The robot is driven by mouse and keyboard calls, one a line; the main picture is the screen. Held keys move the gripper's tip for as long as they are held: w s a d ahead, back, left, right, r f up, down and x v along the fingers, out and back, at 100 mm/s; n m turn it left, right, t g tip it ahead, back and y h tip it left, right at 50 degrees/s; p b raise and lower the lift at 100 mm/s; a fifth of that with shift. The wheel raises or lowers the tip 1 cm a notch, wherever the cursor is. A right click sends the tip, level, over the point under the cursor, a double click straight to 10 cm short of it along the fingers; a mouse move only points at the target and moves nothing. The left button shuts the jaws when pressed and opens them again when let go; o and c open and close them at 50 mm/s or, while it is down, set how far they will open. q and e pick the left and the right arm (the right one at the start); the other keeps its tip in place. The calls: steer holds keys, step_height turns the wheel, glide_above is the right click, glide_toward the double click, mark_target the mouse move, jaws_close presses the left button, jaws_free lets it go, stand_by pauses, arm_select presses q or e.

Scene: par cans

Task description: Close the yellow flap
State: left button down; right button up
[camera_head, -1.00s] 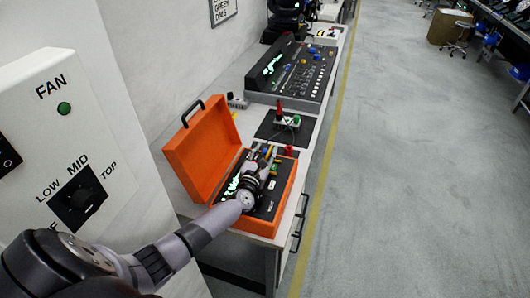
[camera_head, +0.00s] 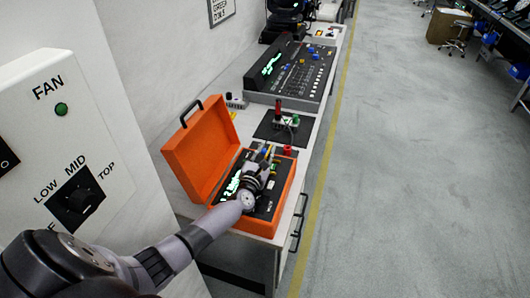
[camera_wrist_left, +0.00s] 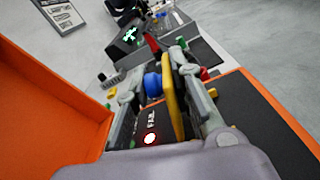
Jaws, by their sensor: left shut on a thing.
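An open orange case (camera_head: 276,226) stands on the near end of the white bench, its lid (camera_head: 200,150) raised on the left. My left gripper (camera_head: 265,158) is over the dark panel inside. In the left wrist view the yellow flap (camera_wrist_left: 173,95) stands up as a narrow bar between the fingers of that gripper (camera_wrist_left: 160,70), close against the right finger. The gripper is shut on it. A blue knob (camera_wrist_left: 152,84) shows just left of the flap. In the head view my gripper mostly hides the flap. My right gripper is out of view.
A dark mat (camera_head: 284,128) with a small green-and-red device lies beyond the case, and a mixing console (camera_head: 300,75) farther back. A white box marked FAN (camera_head: 75,120) is at the left.

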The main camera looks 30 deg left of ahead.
arm_select(q)
steer(key=m, duration=0.1)
steer(key=d+m, duration=0.1)
steer(key=m, duration=0.1)
steer(key=shift+w+d+f+m, duration=0.15)
steer(key=shift+w+m, duration=0.1)
steer(key=shift+m, duration=0.15)
steer(key=shift+w+d+m, duration=0.1)
steer(key=shift+d+m, duration=0.1)
steer(key=shift+m, duration=0.45)
steer(key=shift+w+d+m, duration=0.1)
steer(key=shift+d+m, duration=0.1)
steer(key=shift+m, duration=0.45)
steer(key=c, duration=1.8)
jaws_free()
steer(key=shift+c, duration=0.2)
steer(key=shift+o, duration=1.3)
steer(key=shift+s, duration=0.2)
steer(key=shift+f, duration=0.15)
steer(key=shift+d, duration=0.1)
